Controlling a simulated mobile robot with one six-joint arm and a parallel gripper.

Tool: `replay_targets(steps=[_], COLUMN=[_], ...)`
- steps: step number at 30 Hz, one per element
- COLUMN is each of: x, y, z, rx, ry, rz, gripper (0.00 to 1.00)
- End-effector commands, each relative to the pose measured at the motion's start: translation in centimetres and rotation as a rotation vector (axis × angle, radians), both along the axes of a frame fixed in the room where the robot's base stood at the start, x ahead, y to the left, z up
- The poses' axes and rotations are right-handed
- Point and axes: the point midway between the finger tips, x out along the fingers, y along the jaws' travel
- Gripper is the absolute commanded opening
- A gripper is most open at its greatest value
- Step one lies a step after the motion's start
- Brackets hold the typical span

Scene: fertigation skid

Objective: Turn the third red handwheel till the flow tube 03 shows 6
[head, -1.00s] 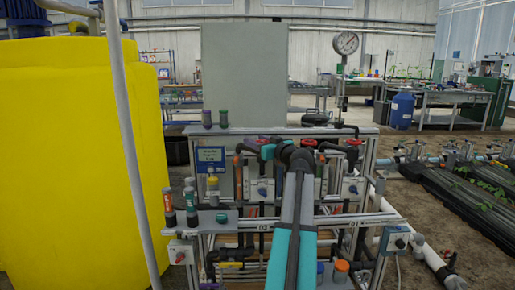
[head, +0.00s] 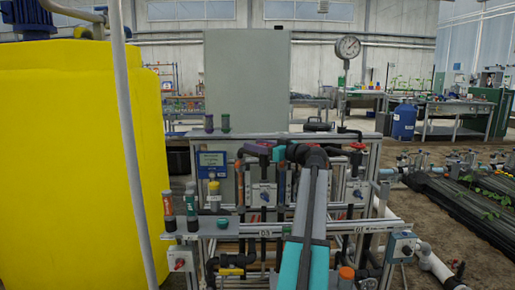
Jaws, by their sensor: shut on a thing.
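My arm reaches up from the bottom centre, and its dark wrist bends left to my gripper (head: 267,152), which has a purple finger and a teal finger. The gripper is shut on the leftmost visible red handwheel (head: 265,142), above the plate marked 03; only a little red shows between the fingers. Another red handwheel (head: 357,146) stands free to the right, above the plate that seems to read 01. My wrist hides the place between them. Vertical tubes stand below the wheels; the reading of flow tube 03 is too small to tell.
A large yellow tank (head: 75,160) and a grey upright pole (head: 124,130) stand at the left. A dial gauge (head: 348,47) rises behind the skid. Two small bottles stand on the top rail. Grey control boxes (head: 402,246) flank the lower rail.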

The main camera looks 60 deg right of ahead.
Motion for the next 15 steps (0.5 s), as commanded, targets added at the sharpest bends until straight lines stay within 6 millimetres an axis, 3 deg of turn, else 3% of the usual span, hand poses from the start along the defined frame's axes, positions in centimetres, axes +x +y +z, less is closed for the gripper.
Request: replay_targets(steps=[10,11,13,15], x=[0.01,0.02,0.02,0.02], y=[-0.17,-0.16,-0.14,-0.10], z=[0.24,0.24,0.22,0.17], rx=[0.001,0.001,0.001,0.001], ry=[-0.005,-0.005,-0.004,-0.003], rz=[-0.003,-0.003,-0.002,-0.001], gripper=[0.25,0.51,0.62,0.66])
